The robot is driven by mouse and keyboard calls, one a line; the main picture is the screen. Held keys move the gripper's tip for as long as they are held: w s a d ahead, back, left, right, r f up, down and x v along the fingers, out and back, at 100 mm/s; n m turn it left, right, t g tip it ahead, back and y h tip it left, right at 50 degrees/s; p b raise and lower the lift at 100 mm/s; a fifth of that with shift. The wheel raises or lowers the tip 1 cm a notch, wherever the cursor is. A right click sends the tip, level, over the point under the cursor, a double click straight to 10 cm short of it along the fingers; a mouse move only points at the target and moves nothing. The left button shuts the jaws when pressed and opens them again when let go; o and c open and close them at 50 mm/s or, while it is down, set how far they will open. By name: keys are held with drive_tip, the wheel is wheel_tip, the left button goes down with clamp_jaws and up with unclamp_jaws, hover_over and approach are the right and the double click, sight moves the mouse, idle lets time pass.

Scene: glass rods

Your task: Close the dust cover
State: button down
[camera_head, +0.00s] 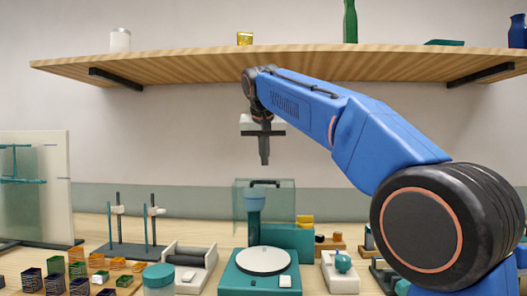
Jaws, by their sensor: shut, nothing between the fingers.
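The dust cover (284,195) is a clear, greenish box with a dark handle (265,183) on its upper part. It stands raised behind a teal balance (235,280) with a round white pan (264,261). The pan is uncovered. A teal post and a light blue part show through or in front of the cover. My gripper (264,162) points down, its fingers together and empty, just above the top of the cover in the picture. I cannot tell whether it is above or in front of the cover in depth.
A wooden shelf (200,65) with bottles and jars spans the wall above. Left of the balance are a teal-lidded jar (158,277), a roller stand (190,262), rod stands (135,249) and several small coloured blocks. A white device (341,272) stands close on the right.

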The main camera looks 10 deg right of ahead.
drive_tip(key=x, duration=0.5)
drive_tip(key=shift+s+a+f, duration=0.15)
drive_tip(key=shift+s+a, duration=0.05)
drive_tip(key=shift+s, duration=0.45)
drive_tip(key=shift+s+a+f, duration=0.15)
drive_tip(key=shift+s, duration=0.5)
drive_tip(key=shift+s+a+f, duration=0.15)
drive_tip(key=shift+s+a, duration=0.05)
drive_tip(key=shift+s, duration=0.4)
